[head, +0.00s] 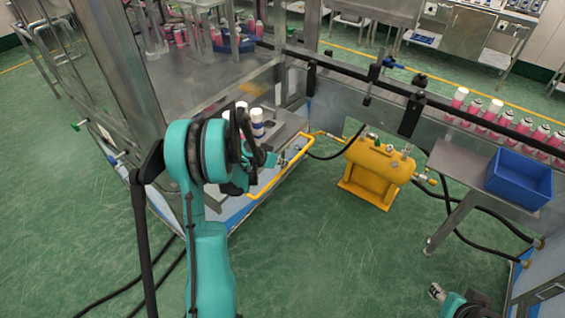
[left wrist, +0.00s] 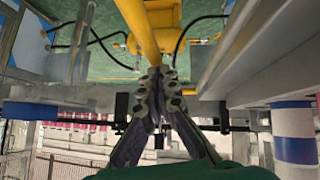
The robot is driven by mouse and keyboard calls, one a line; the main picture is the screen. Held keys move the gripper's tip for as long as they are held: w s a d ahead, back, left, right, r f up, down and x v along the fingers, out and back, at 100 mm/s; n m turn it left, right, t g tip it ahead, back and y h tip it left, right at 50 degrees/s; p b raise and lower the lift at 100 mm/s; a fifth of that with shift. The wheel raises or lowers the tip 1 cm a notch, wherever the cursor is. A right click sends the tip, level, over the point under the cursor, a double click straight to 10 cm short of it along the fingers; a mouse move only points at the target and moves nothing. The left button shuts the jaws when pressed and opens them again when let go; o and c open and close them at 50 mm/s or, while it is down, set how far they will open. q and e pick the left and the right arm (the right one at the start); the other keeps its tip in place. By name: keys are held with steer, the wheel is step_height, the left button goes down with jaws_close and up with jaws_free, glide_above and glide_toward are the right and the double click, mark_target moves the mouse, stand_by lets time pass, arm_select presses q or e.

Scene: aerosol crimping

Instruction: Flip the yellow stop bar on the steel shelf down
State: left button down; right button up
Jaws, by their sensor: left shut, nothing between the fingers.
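The yellow stop bar (head: 285,175) runs along the front edge of the steel shelf (head: 290,125) in the head view. Its far end bends back near the shelf corner. My left gripper (head: 283,161) is at the bar's inner side, partly hidden by my own arm. In the left wrist view the left fingers (left wrist: 160,78) are shut and empty. The yellow bar (left wrist: 138,32) lies right at their tips; I cannot tell if they touch. My right gripper (head: 437,292) is low at the bottom right, far from the bar; its fingers are too small to read.
White bottles with blue bands (head: 257,122) stand on the shelf close to my left gripper; a blue-banded one (left wrist: 294,135) is near in the wrist view. A yellow tank (head: 378,170) stands right of the shelf. A blue bin (head: 519,180) sits farther right. Green floor between is clear.

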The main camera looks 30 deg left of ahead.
mark_target(285, 169)
arm_select(q)
steer(key=shift+d+f+m+y+b, duration=0.4)
steer(key=shift+f+y+b, duration=0.3)
steer(key=shift+b, duration=0.1)
steer(key=shift+d+f+m+y+b, duration=0.15)
steer(key=shift+f+m+y+b, duration=0.55)
steer(key=shift+y+b, duration=0.5)
steer(key=shift+f+b, duration=0.5)
steer(key=shift+b, duration=0.05)
arm_select(e)
steer(key=shift+f, duration=2.7)
arm_select(q)
steer(key=w+d+r+p+v, duration=0.1)
steer(key=p+v, duration=0.4)
steer(key=v, duration=0.8)
steer(key=shift+w+d+r, duration=0.15)
steer(key=shift+w+d, duration=0.15)
arm_select(e)
steer(key=r, duration=0.3)
steer(key=s+r, duration=0.1)
steer(key=r, duration=0.1)
steer(key=shift+r, duration=0.1)
